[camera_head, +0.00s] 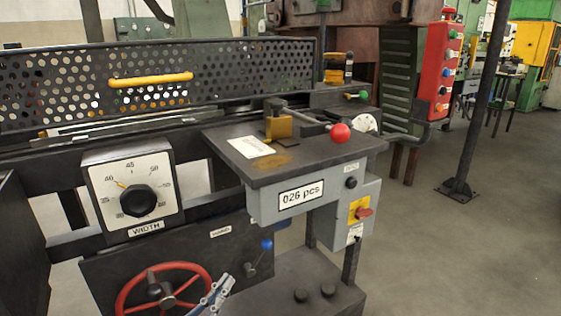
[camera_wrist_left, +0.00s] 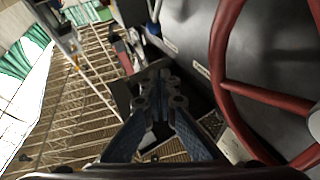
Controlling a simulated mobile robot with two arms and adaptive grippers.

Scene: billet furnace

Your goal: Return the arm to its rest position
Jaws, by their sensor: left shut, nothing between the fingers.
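My left gripper (camera_head: 222,287) shows at the bottom of the head view, with only its blue-grey fingers in the picture. It is beside the right part of the red handwheel (camera_head: 122,302) and overlaps it in the picture. In the left wrist view the fingers of my left gripper (camera_wrist_left: 160,88) come together at their tips, shut with nothing between them. The red handwheel (camera_wrist_left: 222,60) fills the right side of that view. I cannot tell whether the fingers touch the wheel. My right gripper is in neither view.
A width dial (camera_head: 137,200) sits above the handwheel. A blue-knobbed lever (camera_head: 266,245) is right of my gripper. A dark table (camera_head: 300,160) with a red-knobbed lever (camera_head: 340,133) and a counter box (camera_head: 301,196) juts out above. Open floor (camera_head: 470,250) lies to the right.

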